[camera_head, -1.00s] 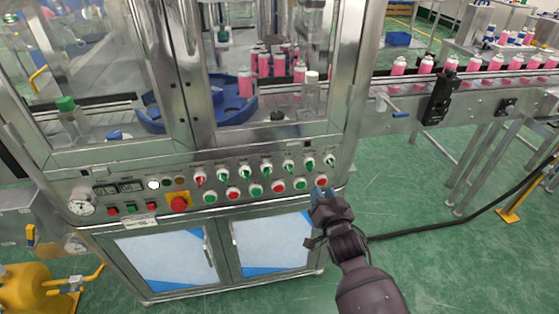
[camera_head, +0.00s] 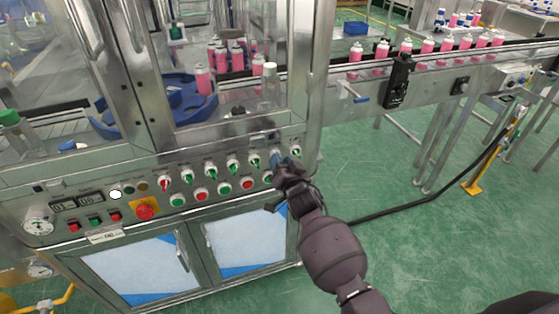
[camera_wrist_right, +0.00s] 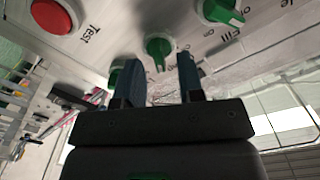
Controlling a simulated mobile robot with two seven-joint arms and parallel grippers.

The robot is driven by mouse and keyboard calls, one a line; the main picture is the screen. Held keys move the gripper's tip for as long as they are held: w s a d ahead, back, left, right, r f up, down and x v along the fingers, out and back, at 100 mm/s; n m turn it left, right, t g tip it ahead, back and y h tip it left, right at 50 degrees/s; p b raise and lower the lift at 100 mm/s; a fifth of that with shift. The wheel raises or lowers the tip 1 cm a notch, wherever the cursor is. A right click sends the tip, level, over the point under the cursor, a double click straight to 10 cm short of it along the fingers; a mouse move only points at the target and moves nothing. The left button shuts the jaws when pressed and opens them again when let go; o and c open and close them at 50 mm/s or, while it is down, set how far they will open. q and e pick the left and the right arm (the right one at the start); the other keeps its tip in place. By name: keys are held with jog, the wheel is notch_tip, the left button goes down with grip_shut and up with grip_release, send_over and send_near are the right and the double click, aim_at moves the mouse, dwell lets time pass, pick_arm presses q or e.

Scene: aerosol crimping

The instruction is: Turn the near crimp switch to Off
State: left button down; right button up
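A row of green-handled switches runs along the upper control panel in the head view, with one red-handled switch (camera_head: 163,182) at its left end. My right gripper (camera_head: 284,161) is at the right part of this row. In the right wrist view its two dark fingers (camera_wrist_right: 161,64) are open, with a green-handled switch (camera_wrist_right: 158,47) just beyond and between their tips. Contact cannot be told. The label of that switch is not legible, so I cannot tell whether it is the near crimp switch. Another switch beside it (camera_wrist_right: 225,12) has "Fill" lettering near it. My left gripper is not in view.
Red and green push buttons sit below the switches, including a red one (camera_head: 201,194). An orange-red emergency button (camera_head: 146,208) is farther left. A conveyor (camera_head: 430,66) with pink cans stands at right. Green floor is open at lower right.

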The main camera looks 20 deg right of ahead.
jog(key=shift+w, duration=0.7)
grip_shut()
jog(key=shift+n, duration=0.3)
jog(key=n, duration=1.1)
jog(key=shift+a, duration=0.4)
jog(key=shift+n, duration=0.3)
